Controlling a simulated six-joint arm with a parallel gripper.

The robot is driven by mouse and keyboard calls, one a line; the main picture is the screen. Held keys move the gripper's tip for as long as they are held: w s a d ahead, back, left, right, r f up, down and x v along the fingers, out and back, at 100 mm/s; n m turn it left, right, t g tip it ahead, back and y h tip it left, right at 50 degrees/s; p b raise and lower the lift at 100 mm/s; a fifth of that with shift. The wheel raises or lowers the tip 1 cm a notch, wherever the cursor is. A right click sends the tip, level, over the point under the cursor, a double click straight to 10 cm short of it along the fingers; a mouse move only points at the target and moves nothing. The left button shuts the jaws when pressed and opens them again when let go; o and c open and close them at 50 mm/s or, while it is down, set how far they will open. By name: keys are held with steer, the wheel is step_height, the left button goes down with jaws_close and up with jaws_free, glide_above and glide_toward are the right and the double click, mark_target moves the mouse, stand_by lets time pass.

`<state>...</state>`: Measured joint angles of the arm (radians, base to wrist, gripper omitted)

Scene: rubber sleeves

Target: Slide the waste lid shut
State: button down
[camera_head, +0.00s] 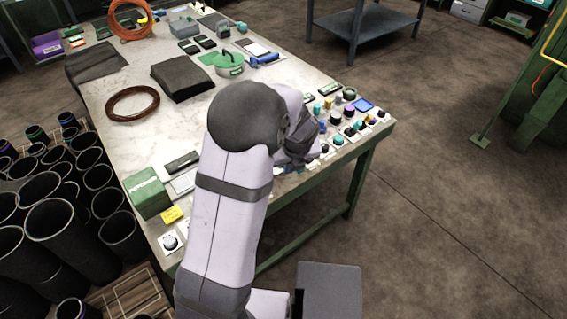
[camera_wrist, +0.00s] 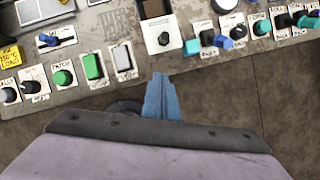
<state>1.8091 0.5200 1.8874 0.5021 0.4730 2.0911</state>
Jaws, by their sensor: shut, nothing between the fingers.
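In the wrist view a white plate with a small black knob (camera_wrist: 163,38) lies at the panel's front edge. A dark brown square recess (camera_wrist: 155,9) is right behind it, uncovered as far as the frame shows. This looks like the waste lid and its opening, but I cannot read a label. My gripper (camera_wrist: 160,80) shows as blue fingers, shut and empty, just in front of the table edge below the plate, apart from the knob. In the head view my arm hides the gripper and the plate.
Labelled switches and knobs crowd both sides: green buttons (camera_wrist: 93,66) and a white rocker (camera_wrist: 123,60) left, blue and teal knobs (camera_wrist: 222,38) right. Floor is open right.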

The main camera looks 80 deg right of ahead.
mark_target(281, 171)
steer(key=x, duration=0.5)
steer(key=d+p, duration=0.1)
steer(key=w+d+p, duration=0.1)
steer(key=shift+d+f, duration=0.1)
steer(key=shift+d, duration=0.2)
steer(key=shift+w+d+f, duration=0.1)
steer(key=shift+w+d, duration=0.1)
steer(key=shift+d, duration=0.45)
steer(key=shift+w+d+r+p, duration=0.2)
steer(key=shift+w+d+p, duration=0.2)
steer(key=shift+p, duration=0.45)
steer(key=w+d+p, duration=0.4)
steer(key=shift+w+d, duration=0.2)
steer(key=shift+w, duration=0.05)
steer(key=shift+a, duration=0.1)
